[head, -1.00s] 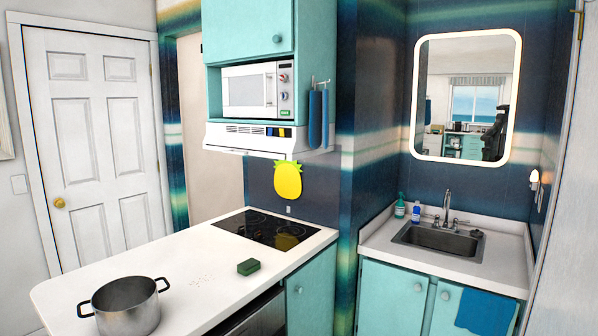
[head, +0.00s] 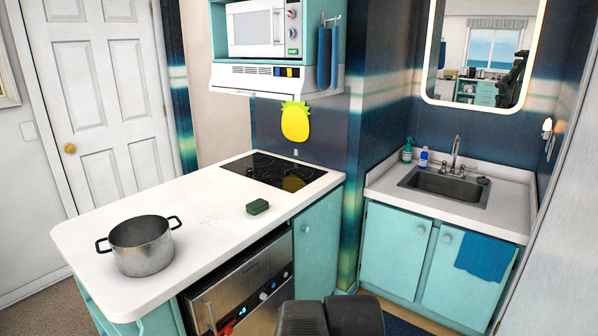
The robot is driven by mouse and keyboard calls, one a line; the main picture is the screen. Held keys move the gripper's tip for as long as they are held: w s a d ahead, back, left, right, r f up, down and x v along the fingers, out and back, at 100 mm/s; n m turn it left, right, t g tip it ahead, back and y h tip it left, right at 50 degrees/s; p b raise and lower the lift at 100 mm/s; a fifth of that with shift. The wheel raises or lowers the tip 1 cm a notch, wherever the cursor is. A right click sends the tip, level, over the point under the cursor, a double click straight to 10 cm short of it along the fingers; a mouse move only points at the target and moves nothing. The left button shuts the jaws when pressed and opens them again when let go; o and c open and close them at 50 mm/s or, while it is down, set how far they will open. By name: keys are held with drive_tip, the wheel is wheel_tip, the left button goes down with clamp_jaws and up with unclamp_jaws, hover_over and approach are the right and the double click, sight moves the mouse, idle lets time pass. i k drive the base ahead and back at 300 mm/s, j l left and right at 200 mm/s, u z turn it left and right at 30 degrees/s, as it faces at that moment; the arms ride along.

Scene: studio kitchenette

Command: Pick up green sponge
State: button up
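The green sponge (head: 257,207) lies flat on the white countertop (head: 200,262), near its front edge and to the left of the oven-side corner. It is a small dark green block with nothing touching it. Dark parts of my arm show at the bottom edge of the head view, apart from the sponge and in front of the counter. My gripper cannot be made out in this view.
A steel pot (head: 142,250) with two black handles stands left of the sponge. A black cooktop (head: 272,171) lies behind it. An oven (head: 245,290) is under the counter. A microwave (head: 262,28) hangs above. The sink (head: 446,186) is at right.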

sight(257, 207)
drive_tip(key=i+l, duration=0.15)
drive_tip(key=i, duration=0.3)
drive_tip(key=i+l+u, duration=0.1)
drive_tip(key=i, duration=0.35)
drive_tip(key=i+l, duration=0.25)
drive_tip(key=i, duration=0.2)
drive_tip(key=i+l, duration=0.2)
drive_tip(key=i, duration=0.25)
drive_tip(key=j+u, duration=0.05)
